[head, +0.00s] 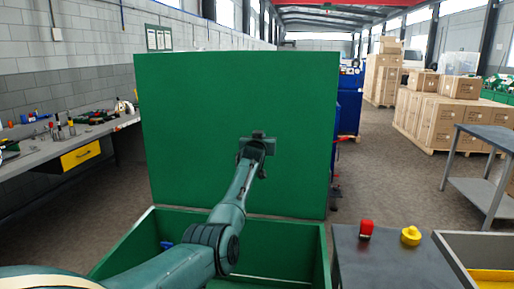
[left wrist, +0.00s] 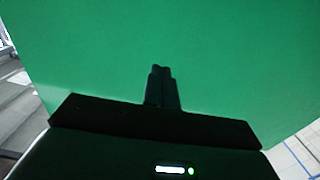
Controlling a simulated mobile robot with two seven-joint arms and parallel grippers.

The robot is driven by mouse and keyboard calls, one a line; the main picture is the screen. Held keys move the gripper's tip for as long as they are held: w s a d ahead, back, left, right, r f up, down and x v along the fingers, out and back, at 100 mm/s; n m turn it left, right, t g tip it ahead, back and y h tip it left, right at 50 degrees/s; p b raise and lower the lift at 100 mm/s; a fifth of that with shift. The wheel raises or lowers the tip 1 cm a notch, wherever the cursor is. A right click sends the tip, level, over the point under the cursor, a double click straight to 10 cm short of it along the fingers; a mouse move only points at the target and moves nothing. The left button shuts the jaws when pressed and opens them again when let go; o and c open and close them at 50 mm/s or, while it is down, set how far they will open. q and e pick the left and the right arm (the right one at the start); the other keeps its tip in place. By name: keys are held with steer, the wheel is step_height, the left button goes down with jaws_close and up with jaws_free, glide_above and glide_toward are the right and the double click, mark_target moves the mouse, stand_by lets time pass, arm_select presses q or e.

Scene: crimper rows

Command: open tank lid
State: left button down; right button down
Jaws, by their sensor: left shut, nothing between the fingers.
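The green tank lid (head: 200,110) stands up nearly vertical at the back of the green tank (head: 285,240), and the tank's inside shows below it. My left gripper (head: 258,138) is shut and empty in front of the lid's inner face, right of its middle. In the left wrist view the lid (left wrist: 230,60) fills most of the picture and the shut fingers (left wrist: 161,72) point at it. I cannot tell whether the fingertips touch the lid. My right gripper is not in view.
A grey stand (head: 385,265) with a red object (head: 366,229) and a yellow knob-like object (head: 411,236) is right of the tank. A tray (head: 450,255) is at the lower right. A workbench (head: 20,165) is at left, stacked boxes (head: 435,115) and a metal table (head: 485,145) at right.

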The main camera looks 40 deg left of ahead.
arm_select(q)
steer(key=v, duration=0.8)
steer(key=shift+s+d+f, duration=0.2)
steer(key=shift+s+f, duration=0.05)
